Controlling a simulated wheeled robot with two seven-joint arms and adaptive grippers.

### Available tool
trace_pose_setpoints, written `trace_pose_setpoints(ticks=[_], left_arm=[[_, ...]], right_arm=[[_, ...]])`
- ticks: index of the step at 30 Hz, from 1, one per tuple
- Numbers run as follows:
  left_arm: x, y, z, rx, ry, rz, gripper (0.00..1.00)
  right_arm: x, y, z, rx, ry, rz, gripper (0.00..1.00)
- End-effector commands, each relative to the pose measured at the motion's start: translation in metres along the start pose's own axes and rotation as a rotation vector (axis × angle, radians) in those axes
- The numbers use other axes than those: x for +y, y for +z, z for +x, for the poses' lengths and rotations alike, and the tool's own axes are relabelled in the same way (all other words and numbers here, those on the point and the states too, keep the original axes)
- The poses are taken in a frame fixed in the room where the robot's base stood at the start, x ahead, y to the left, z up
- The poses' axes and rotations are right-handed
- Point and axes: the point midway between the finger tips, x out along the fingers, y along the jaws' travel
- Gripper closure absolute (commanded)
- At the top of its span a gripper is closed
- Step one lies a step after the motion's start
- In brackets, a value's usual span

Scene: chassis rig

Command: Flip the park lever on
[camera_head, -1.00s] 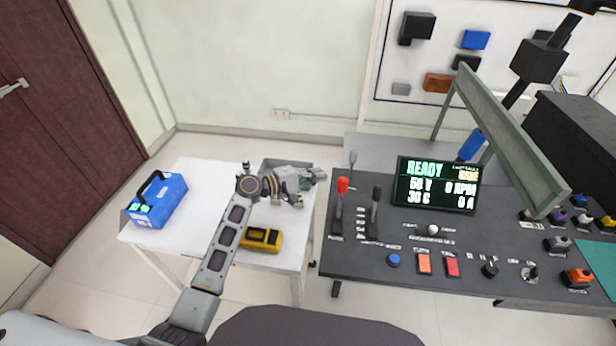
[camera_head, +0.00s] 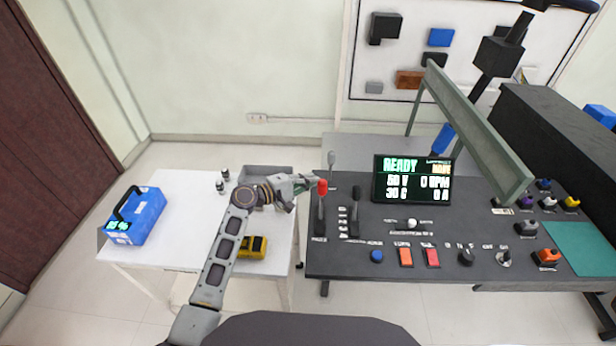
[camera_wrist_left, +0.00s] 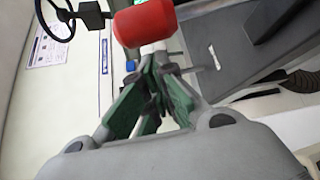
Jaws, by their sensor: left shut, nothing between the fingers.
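The park lever, with a red knob (camera_head: 322,187) on a dark shaft, stands nearly upright at the left end of the dark control console (camera_head: 345,262). My left gripper (camera_head: 312,183) is shut and empty, with its tips right beside the knob on its left. In the left wrist view the red knob (camera_wrist_left: 145,22) is just beyond the tips of the green-padded fingers (camera_wrist_left: 148,68). Whether they touch cannot be told. My right gripper is not in view.
A black-handled lever (camera_head: 355,197) stands close to the right of the red one, and a grey-knobbed lever (camera_head: 331,160) behind it. A display (camera_head: 413,178) reads READY. A white table (camera_head: 180,205) at left holds a blue box (camera_head: 134,217) and a yellow device (camera_head: 253,247).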

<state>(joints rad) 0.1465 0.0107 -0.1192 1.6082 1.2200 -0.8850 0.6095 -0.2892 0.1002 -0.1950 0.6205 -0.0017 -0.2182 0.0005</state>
Motion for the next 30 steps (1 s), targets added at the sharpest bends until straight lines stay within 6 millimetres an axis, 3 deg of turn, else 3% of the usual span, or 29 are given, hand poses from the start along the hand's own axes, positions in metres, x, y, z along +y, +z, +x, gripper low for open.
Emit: trace_pose_setpoints(ticks=[15,30], left_arm=[[0.0,0.009,-0.003,0.0,0.0,0.0,1.0],[-0.001,0.011,-0.005,0.0,0.018,0.024,1.0]], right_arm=[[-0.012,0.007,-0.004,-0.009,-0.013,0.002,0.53],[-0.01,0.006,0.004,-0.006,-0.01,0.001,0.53]])
